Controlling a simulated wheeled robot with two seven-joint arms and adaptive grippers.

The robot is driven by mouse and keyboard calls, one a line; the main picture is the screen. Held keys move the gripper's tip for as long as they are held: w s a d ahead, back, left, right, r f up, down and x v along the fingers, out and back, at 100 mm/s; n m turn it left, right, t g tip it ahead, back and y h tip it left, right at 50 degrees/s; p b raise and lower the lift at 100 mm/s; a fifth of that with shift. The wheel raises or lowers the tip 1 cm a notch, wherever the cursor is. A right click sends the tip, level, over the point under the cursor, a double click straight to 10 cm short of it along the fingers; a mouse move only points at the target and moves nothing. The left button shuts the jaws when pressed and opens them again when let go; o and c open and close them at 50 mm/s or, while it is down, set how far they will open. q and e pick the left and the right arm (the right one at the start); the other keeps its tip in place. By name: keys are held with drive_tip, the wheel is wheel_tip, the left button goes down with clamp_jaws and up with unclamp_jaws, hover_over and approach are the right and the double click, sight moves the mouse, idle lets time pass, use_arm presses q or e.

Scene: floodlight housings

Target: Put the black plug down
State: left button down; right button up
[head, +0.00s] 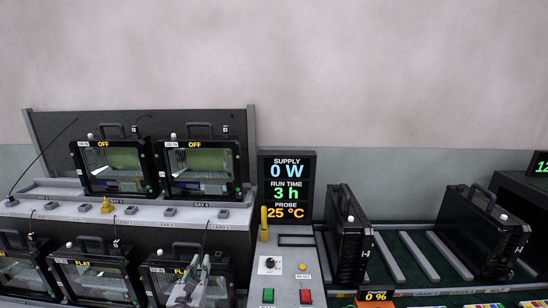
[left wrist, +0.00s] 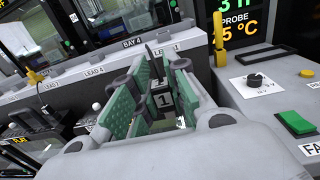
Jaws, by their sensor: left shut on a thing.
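The black plug (left wrist: 163,100), marked with a 1, sits between the green pads of my left gripper (left wrist: 155,93) in the left wrist view. The pads are shut on it, and a thin dark lead rises from its top. In the head view my left gripper (head: 192,280) is low in the picture, in front of the lower-row housing at the right; the plug is too small to make out there. The shelf edge labelled for bays and leads lies behind the gripper, and the plug appears apart from it. My right gripper is in neither view.
Two housings marked OFF (head: 201,168) stand on the upper shelf (head: 150,215), with small grey blocks and a yellow piece (head: 106,205) along its front. A control panel (head: 287,268) with green and red buttons is to the right. Black housings (head: 348,238) stand on a slatted rack beyond.

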use_arm(q)
drive_tip(key=s+f, duration=0.3)
drive_tip(key=f, duration=0.2)
drive_tip(key=shift+s+f, duration=0.2)
drive_tip(key=shift+f, duration=0.2)
drive_tip(key=s+f, duration=0.4)
drive_tip(key=f, duration=0.2)
drive_tip(key=shift+s, duration=0.35)
drive_tip(key=shift+a, duration=0.2)
